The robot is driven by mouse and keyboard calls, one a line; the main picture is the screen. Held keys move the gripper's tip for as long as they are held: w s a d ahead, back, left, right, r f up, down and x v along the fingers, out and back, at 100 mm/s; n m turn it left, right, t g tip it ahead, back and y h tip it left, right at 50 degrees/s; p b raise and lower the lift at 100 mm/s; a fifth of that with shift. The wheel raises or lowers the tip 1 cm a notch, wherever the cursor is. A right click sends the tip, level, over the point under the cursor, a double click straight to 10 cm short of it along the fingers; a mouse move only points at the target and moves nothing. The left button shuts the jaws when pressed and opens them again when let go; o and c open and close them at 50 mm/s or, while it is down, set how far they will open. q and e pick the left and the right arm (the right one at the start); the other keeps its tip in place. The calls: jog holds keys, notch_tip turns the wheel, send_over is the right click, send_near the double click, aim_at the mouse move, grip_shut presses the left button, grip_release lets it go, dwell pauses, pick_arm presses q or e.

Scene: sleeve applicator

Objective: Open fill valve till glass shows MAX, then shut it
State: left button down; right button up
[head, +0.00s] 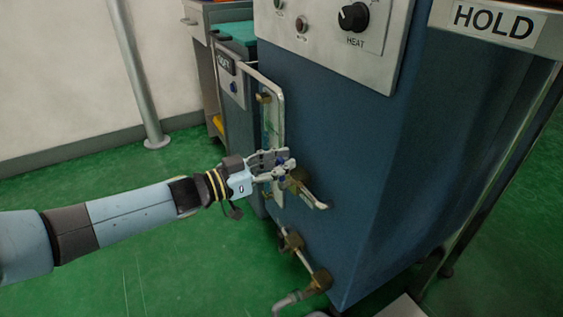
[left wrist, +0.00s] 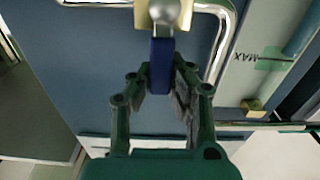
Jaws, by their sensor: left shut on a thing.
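My left gripper (head: 287,167) is at the front of the blue machine, beside the sight glass. In the left wrist view its two fingers (left wrist: 160,88) are closed on either side of a blue valve handle (left wrist: 161,62), which hangs from a rounded silver stem. In the head view the fingers hide most of the handle. The sight glass (left wrist: 306,32) runs beside a plate with a green mark and the word MAX (left wrist: 258,57). My right gripper is not in view.
A brass fitting with a spout (head: 311,195) sits just right of the gripper. Lower brass pipe fittings (head: 320,280) stick out below. A metal guard rail (head: 280,115) stands by the glass. Green floor (head: 150,250) is clear at left.

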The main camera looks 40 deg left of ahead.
pick_arm(q)
jog(key=shift+f, duration=0.1)
jog(key=c, duration=1.2)
grip_release()
jog(key=v, duration=1.2)
